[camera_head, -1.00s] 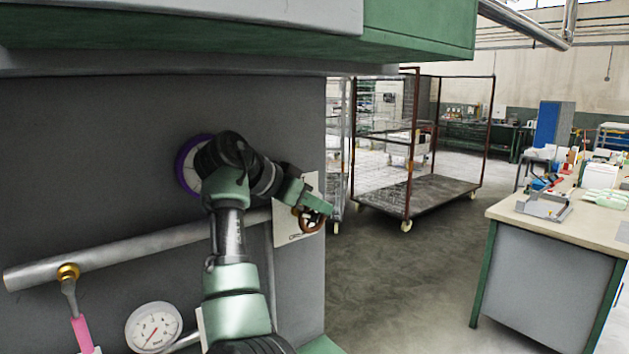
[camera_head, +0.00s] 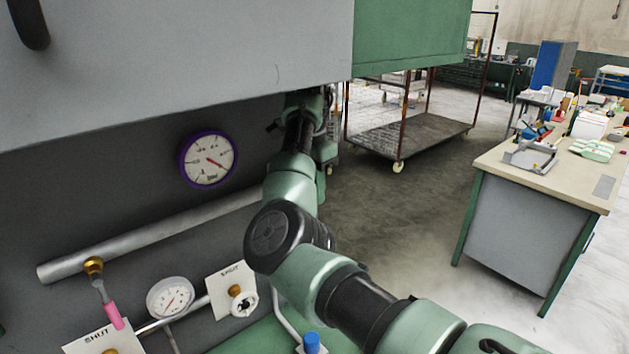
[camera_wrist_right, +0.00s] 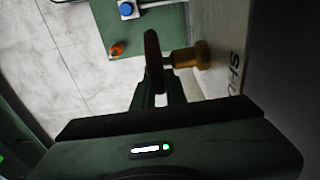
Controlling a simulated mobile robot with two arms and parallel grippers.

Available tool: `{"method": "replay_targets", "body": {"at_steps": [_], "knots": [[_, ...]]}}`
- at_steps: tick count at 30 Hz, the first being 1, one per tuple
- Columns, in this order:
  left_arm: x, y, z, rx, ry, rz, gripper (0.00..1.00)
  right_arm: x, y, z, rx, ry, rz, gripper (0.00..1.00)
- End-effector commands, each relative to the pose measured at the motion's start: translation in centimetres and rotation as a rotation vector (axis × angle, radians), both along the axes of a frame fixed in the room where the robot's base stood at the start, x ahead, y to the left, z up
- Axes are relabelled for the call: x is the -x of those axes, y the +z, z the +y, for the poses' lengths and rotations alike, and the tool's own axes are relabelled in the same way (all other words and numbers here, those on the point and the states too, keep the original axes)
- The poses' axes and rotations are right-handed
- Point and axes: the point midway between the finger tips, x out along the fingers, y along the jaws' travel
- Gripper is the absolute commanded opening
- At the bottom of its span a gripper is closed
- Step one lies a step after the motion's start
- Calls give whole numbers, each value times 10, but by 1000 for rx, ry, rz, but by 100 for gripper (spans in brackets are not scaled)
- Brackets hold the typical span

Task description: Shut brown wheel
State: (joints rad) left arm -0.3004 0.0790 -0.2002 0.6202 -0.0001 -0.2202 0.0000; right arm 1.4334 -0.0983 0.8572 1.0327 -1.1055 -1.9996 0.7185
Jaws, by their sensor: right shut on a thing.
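The brown wheel (camera_wrist_right: 152,62) shows nearly edge-on in the right wrist view, on a brass stem (camera_wrist_right: 188,57) that comes out of the panel. My right gripper (camera_wrist_right: 158,90) is shut on the rim of the brown wheel from the near side. In the head view my right arm comes in from the lower right and reaches to the panel's right edge. There it hides the wheel, and I cannot make out the fingertips. How far the wheel is turned cannot be told. My left gripper is in neither current view.
A purple-rimmed gauge (camera_head: 208,159), a grey pipe (camera_head: 150,235), a pink-handled lever (camera_head: 113,315), a white gauge (camera_head: 170,297) and a white wheel (camera_head: 243,302) are on the panel. A blue knob (camera_head: 311,342) stands below. A workbench (camera_head: 540,225) and a cart (camera_head: 410,135) stand right.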

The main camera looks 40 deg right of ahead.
Motion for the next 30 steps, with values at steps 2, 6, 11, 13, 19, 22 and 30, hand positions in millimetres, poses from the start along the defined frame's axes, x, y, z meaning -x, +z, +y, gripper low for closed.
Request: {"method": "replay_targets", "body": {"at_steps": [2, 6, 11, 13, 19, 22, 30], "knots": [[0, 0, 0, 0, 0, 0, 36, 0, -5, 1, -59, 3, 10, 0], [0, 0, 1, -1, 0, 0, 36, 1, -8, 1, -132, 3, 18, 0], [0, 0, 1, -1, 0, 0, 36, 1, -11, 2, -186, 4, 24, 0], [0, 0, 1, -1, 1, 0, 36, 1, -12, 2, -201, 4, 26, 0], [0, 0, 1, -1, 1, 0, 36, 1, -13, 2, -220, 3, 29, 0], [0, 0, 1, -1, 0, 0, 36, 1, -13, 2, -222, 3, 30, 0], [0, 0, 1, -1, 0, 0, 36, 1, -13, 2, -222, 3, 31, 24]]}}
